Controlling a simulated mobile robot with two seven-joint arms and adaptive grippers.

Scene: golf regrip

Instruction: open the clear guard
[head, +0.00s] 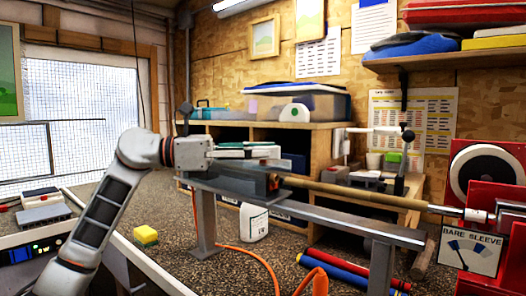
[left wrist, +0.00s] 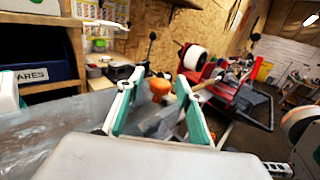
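My left gripper (head: 272,150) is above the left end of the long grey beam (head: 335,215) in the head view. In the left wrist view its two white and green fingers (left wrist: 154,84) stand apart with a gap between them. An orange knob (left wrist: 158,88) shows in that gap, beyond the fingers; I see no contact. An orange part (head: 273,182) also shows in the head view, at the left end of a brown shaft (head: 350,194). I cannot make out the clear guard's outline for sure. My right gripper is in neither view.
A wooden shelf unit (head: 325,140) stands behind. A white bottle (head: 254,222), a yellow sponge (head: 146,234) and an orange hose (head: 258,262) are lower down.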

